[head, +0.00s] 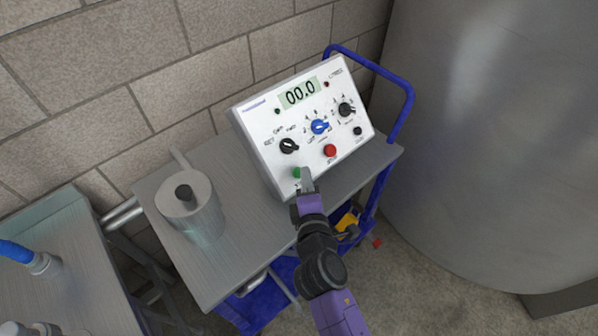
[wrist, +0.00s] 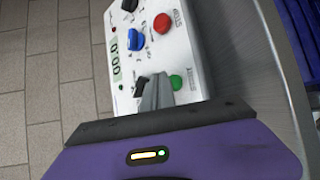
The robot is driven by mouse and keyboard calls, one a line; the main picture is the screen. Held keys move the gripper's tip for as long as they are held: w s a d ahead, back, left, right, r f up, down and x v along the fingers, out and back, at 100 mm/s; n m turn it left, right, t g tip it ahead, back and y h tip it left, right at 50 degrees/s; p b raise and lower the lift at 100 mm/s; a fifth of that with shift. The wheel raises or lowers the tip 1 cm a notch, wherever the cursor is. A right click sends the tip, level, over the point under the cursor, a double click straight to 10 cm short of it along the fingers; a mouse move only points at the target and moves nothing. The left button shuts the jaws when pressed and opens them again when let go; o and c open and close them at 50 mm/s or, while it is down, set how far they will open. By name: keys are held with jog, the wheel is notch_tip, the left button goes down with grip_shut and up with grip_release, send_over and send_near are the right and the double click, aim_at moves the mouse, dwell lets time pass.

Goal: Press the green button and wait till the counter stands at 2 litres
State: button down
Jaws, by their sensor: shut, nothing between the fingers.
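The white control box (head: 257,142) stands tilted on the cart, its panel facing me. Its counter (head: 300,92) reads 00.0 in the head view, and it also shows in the wrist view (wrist: 116,60). The green button (head: 297,172) is at the lower left of the panel, partly hidden by my gripper in the head view. In the wrist view the green button (wrist: 176,82) shows clear, just right of the fingertips. My gripper (head: 307,174) is shut and empty, its tips close to the panel beside the button. I cannot tell whether they touch the panel.
A red button (head: 330,151), a blue knob (head: 319,127) and black knobs share the panel. A metal can (head: 189,212) stands left on the grey cart top (head: 245,225). A large steel tank (head: 490,130) is at the right, and a block wall behind.

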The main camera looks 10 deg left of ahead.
jog(key=shift+f, duration=0.1)
jog(key=shift+w+a+f+b, duration=0.15)
jog(key=shift+w+a+b, duration=0.1)
jog(key=shift+b, duration=0.2)
jog(key=shift+w+a+f+b, duration=0.15)
jog(key=shift+a+f+b, duration=0.2)
jog(key=shift+b, duration=0.25)
dwell(0.8)
jog(key=shift+d+r+p, duration=0.1)
jog(key=shift+r+p, duration=0.05)
jog(key=shift+p, duration=0.15)
jog(key=shift+s+d+r+p, duration=0.45)
jog(key=shift+p, duration=0.35)
jog(key=s+d+r+p, duration=0.1)
jog(key=p, duration=0.2)
jog(key=s+d+r+p, duration=0.1)
jog(key=d+r+p, duration=0.1)
jog(key=p, duration=0.1)
jog(key=shift+s+r, duration=0.1)
jog(key=shift+r, duration=0.15)
